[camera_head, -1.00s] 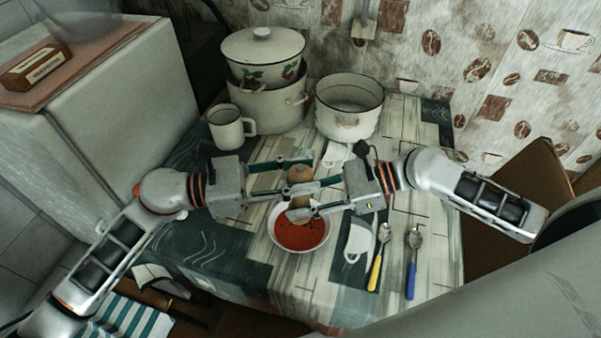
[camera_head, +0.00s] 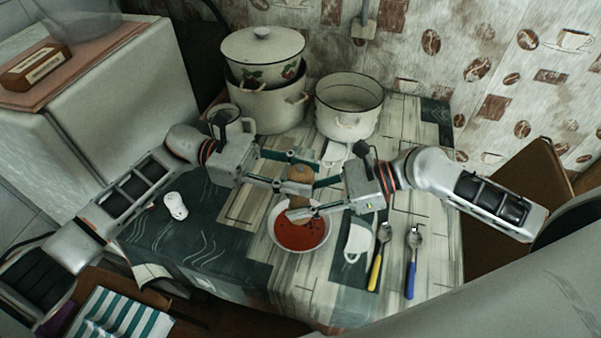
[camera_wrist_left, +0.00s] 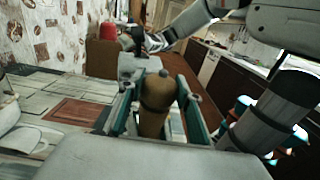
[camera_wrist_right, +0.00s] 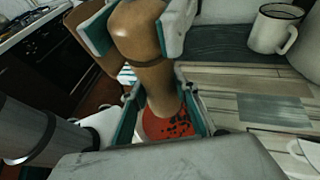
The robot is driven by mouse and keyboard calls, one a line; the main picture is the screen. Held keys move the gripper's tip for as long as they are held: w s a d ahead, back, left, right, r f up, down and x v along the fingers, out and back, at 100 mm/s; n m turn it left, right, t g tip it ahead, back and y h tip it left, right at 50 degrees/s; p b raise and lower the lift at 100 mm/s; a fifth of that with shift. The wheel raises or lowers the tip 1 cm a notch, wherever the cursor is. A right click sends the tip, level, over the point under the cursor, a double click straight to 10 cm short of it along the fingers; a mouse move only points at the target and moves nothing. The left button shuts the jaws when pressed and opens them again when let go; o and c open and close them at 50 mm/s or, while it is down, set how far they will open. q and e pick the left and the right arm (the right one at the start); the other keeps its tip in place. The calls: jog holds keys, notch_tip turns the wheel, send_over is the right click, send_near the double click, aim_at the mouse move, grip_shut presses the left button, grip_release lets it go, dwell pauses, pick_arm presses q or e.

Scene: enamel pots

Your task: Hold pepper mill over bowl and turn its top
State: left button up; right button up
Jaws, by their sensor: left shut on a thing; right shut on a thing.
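The brown wooden pepper mill (camera_head: 300,175) is held over the white bowl (camera_head: 273,240) of red soup. My left gripper (camera_head: 297,178) is shut on the mill's rounded top, which shows between its fingers in the left wrist view (camera_wrist_left: 157,95). My right gripper (camera_head: 300,208) is shut on the mill's lower body, seen in the right wrist view (camera_wrist_right: 158,85). Dark specks lie on the red soup (camera_wrist_right: 165,125) below the mill. The mill's lower end is partly hidden by the right fingers in the head view.
A yellow-handled spoon (camera_head: 376,270) and a blue-handled spoon (camera_head: 411,270) lie right of the bowl. Enamel pots (camera_head: 262,58) and an open pot (camera_head: 348,125) stand behind, with a mug (camera_wrist_right: 274,28) at the left back. A white shaker-like object (camera_head: 176,206) lies left.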

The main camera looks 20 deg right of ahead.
aim_at(300, 170)
pick_arm(q)
jog(key=shift+s+f+m+g+y, duration=0.1)
jog(key=shift+m+g+y, duration=0.65)
jog(key=shift+g+y, duration=0.1)
jog(key=shift+s+f+m+g+y, duration=0.1)
jog(key=shift+m+g+y, duration=0.65)
jog(key=shift+y, duration=0.1)
jog(key=shift+g, duration=0.3)
jog(key=shift+w+r+m+y, duration=0.1)
jog(key=shift+m+y, duration=0.3)
jog(key=o, duration=1.1)
jog(key=shift+r, duration=0.15)
notch_tip(300, 170, up, 10)
jog(key=shift+f, duration=0.1)
